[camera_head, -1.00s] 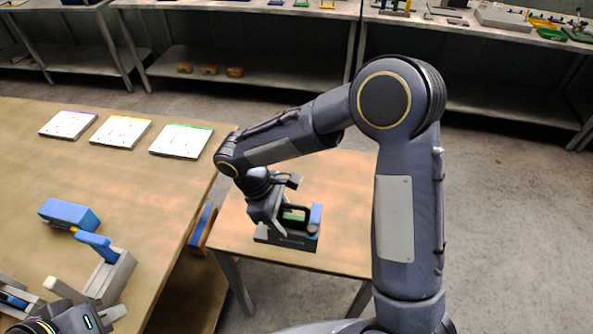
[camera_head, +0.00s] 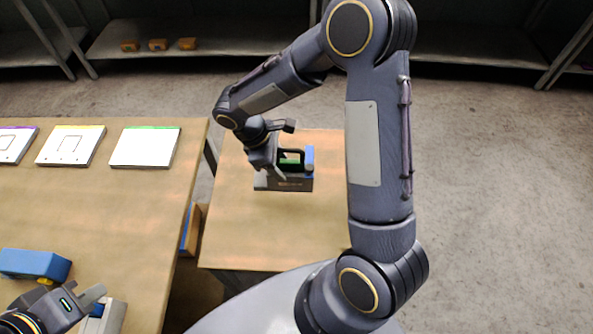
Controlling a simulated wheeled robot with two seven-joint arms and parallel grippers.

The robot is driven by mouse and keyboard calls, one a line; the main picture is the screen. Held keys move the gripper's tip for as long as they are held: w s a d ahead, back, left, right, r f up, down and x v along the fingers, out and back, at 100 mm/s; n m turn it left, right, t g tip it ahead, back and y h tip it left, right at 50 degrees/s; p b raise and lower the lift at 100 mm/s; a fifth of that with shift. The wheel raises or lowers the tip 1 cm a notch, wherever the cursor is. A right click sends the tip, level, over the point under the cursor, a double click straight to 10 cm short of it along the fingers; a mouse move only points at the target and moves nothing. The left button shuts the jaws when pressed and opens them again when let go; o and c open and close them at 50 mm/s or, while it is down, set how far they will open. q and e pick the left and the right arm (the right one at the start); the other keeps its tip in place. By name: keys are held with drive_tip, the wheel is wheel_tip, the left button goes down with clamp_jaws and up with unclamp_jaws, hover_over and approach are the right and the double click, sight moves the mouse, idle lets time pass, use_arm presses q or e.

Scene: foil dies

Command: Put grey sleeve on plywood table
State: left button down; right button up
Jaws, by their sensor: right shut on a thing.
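The grey sleeve (camera_head: 290,185) looks like a dark grey block with a black loop handle, a green part inside and a blue part at its right. My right gripper (camera_head: 279,162) is shut on it at its left side. The sleeve shows over the middle of the small plywood table (camera_head: 255,235); I cannot tell whether it touches the top. My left gripper (camera_head: 62,294) is at the lower left over the large table, its fingers apart and apparently empty. The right gripper's fingertips are partly hidden against the sleeve.
The large wooden table (camera_head: 110,215) carries white cards, one with a green edge (camera_head: 146,147), and a blue block (camera_head: 35,264). A grey-and-blue device (camera_head: 105,316) is beside my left gripper. The small table's front half is clear. Shelving (camera_head: 230,40) stands behind.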

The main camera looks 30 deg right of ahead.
drive_tip(key=d+f+b, duration=0.2)
drive_tip(key=f, duration=0.1)
drive_tip(key=d+f+b, duration=0.1)
drive_tip(key=f+b, duration=0.1)
drive_tip(key=f, duration=0.1)
drive_tip(key=w+d+f+b, duration=0.1)
drive_tip(key=d+f+b, duration=0.1)
drive_tip(key=f, duration=0.1)
drive_tip(key=shift+d+f, duration=0.3)
drive_tip(key=shift+d, duration=0.05)
drive_tip(key=shift+r, duration=0.15)
drive_tip(key=o, duration=1.5)
drive_tip(key=shift+s+f, duration=0.1)
drive_tip(key=shift+f, duration=0.1)
drive_tip(key=shift+c, duration=0.2)
